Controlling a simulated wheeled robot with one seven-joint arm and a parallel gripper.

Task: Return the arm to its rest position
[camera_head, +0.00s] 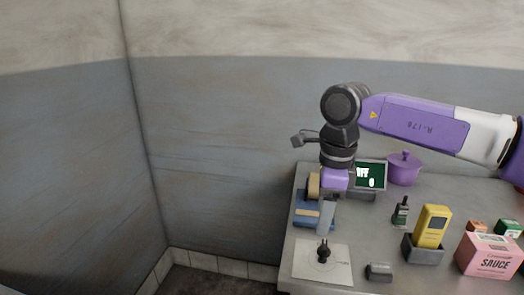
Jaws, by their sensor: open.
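My arm reaches in from the right over a grey metal table (375,215), and its wrist points down. My gripper (325,228) hangs above the left part of the table, seen edge-on, with no object visible between its fingers. It is open. Just below it, a small black knob-like object (323,253) stands on a white square plate (309,265). From this view I cannot tell how much gap lies between the fingertips and the black object.
Behind the gripper are blue and tan items (306,211) and a green-screened display (371,174). To the right are a purple pot (403,170), dark bottle (400,212), yellow device (433,227) in a grey holder and pink sauce box (489,256). Floor left is clear.

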